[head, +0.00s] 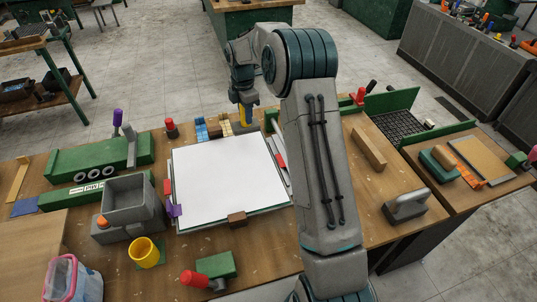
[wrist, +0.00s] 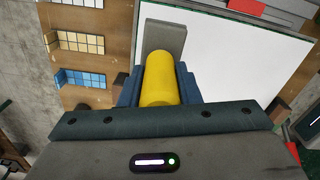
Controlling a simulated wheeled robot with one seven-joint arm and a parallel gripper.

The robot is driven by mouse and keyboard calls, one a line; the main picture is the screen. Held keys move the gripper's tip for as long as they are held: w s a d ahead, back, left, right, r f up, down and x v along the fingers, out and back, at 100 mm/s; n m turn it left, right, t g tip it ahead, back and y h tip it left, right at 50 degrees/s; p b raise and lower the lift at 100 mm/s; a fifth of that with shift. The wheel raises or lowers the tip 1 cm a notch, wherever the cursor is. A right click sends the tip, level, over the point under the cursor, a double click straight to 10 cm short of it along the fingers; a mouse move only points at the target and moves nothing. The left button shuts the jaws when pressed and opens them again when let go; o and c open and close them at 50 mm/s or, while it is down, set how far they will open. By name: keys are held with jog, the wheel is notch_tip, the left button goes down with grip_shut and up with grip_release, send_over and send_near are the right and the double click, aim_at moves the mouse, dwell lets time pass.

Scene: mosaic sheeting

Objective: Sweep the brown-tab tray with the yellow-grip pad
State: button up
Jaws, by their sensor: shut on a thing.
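My gripper (head: 245,103) is at the far edge of a tray with a white sheet-like face (head: 225,180). It is shut on the yellow grip (wrist: 160,78) of a pad, with a dark blue finger on each side. The pad's grey plate (wrist: 166,42) shows beyond the grip, overlapping the white face (wrist: 230,60) in the wrist view. I cannot tell whether the pad touches the tray. A brown tab (head: 237,218) sits at the tray's near edge. A purple tab (head: 173,210) is at its left edge.
Blue tiles (head: 201,128) and cream tiles (head: 224,125) stand behind the tray. A grey bin (head: 133,205) and yellow cup (head: 146,252) are at left. A red-handled green tool (head: 208,270) lies in front. A grey-handled block (head: 405,206) is at right.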

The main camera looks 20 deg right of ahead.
jog(key=shift+d+r, duration=0.15)
jog(key=shift+r, duration=1.1)
